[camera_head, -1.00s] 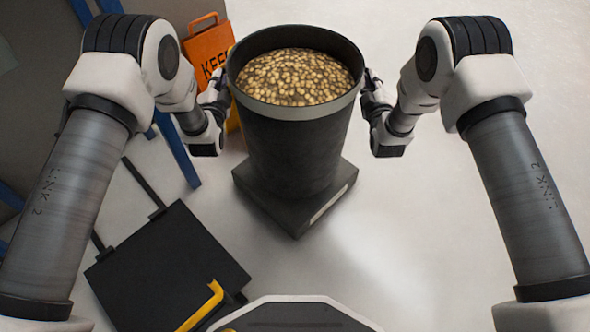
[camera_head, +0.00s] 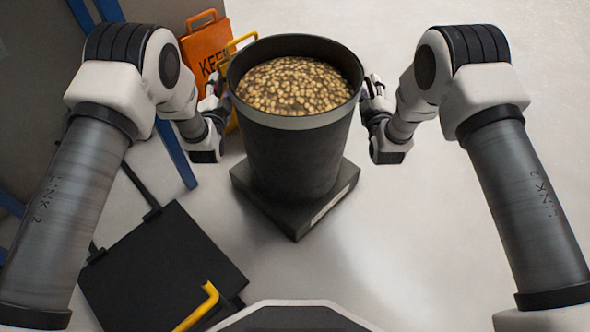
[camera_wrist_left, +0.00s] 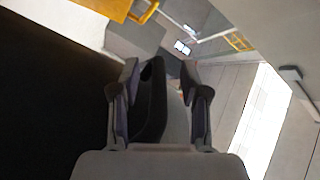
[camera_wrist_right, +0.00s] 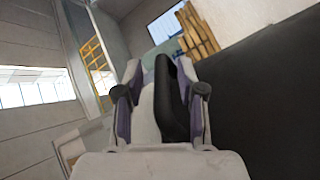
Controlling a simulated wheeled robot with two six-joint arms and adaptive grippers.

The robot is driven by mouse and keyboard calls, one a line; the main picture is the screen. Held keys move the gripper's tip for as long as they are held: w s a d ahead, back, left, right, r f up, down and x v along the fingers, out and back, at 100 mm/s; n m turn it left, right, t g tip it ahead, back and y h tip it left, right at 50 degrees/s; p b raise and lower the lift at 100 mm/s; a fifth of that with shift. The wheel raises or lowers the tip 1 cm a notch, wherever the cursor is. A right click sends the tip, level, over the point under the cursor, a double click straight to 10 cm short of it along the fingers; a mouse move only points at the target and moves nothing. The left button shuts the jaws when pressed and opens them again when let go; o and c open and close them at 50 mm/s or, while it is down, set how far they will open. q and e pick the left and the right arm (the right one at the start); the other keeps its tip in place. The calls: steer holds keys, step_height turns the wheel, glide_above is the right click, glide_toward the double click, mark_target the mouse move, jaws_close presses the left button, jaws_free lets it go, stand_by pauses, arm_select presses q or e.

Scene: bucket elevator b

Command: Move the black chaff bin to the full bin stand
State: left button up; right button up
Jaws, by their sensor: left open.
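The black chaff bin (camera_head: 298,165) is upright, with a grey rim band, and full of pale grain-like pieces (camera_head: 298,84). It appears to rest on a dark square block (camera_head: 318,212) with a pale label on one side; I cannot tell whether this is the full bin stand. My left gripper (camera_head: 220,95) is open at the bin's left side, and my right gripper (camera_head: 370,95) looks open at its right side. In the left wrist view a black curved piece (camera_wrist_left: 152,100) lies between the fingers. A similar one (camera_wrist_right: 170,100) lies between the right fingers. Contact is unclear.
An orange sign (camera_head: 203,52) stands behind left of the bin, near a yellow bar (camera_head: 243,39). A flat black panel (camera_head: 165,270) with a yellow handle (camera_head: 205,300) lies at lower left. Blue posts (camera_head: 175,155) stand on the left. The floor at right is clear.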

arm_select(q)
steer(key=o, duration=0.4)
steer(key=shift+s, duration=0.1)
arm_select(e)
steer(key=o, duration=0.8)
arm_select(q)
steer(key=s, duration=1.1)
steer(key=shift+s, duration=0.4)
arm_select(e)
steer(key=shift+s, duration=0.1)
steer(key=s, duration=1.1)
steer(key=shift+s+d, duration=0.25)
steer(key=shift+s, duration=0.15)
